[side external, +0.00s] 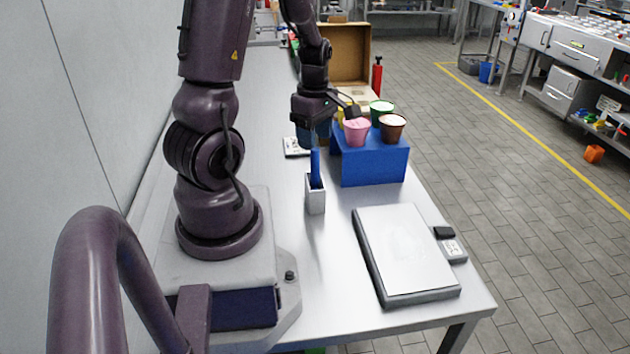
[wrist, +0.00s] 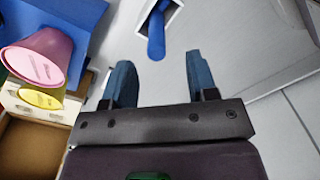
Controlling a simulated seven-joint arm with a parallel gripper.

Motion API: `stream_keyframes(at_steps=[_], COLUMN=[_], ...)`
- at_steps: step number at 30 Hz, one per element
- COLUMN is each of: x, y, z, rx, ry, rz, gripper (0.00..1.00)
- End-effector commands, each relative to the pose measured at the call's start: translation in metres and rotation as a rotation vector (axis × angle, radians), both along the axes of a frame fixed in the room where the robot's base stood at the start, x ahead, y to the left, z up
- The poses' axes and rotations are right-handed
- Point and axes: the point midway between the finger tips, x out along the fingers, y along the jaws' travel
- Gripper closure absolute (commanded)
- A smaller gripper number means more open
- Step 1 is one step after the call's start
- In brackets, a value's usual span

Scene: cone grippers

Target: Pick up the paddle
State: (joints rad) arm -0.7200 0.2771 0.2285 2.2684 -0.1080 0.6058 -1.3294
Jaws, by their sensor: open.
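The paddle (side external: 315,165) shows as a blue handle standing upright in a small light grey holder (side external: 315,197) on the table. Its lower part is hidden inside the holder. In the wrist view the blue handle (wrist: 156,36) shows just beyond my fingertips, roughly centred between them, with the holder (wrist: 176,6) at the top edge. My gripper (side external: 314,137) is above the handle in the side view, with its blue fingers pointing down. In the wrist view my gripper (wrist: 158,68) is open, with nothing between its fingers.
A blue stand (side external: 373,167) with pink (side external: 357,131), brown (side external: 393,127), green (side external: 381,107) and yellow cups is close on the right of my gripper. A grey flat panel (side external: 405,250) lies at the front right. An open cardboard box (side external: 345,50) stands behind.

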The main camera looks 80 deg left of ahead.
Motion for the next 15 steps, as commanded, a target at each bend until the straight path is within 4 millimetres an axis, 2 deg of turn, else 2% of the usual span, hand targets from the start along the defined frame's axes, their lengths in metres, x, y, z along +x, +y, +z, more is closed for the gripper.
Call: stream_keyframes(at_steps=[1,8,15], x=[-0.001,0.000,0.001], y=[0.000,0.001,0.005], z=[-0.007,-0.023,-0.057], rx=[-0.003,-0.003,-0.003], ry=[0.003,0.001,0.001], rz=[0.001,0.000,0.000], gripper=[0.47,0.47,0.47])
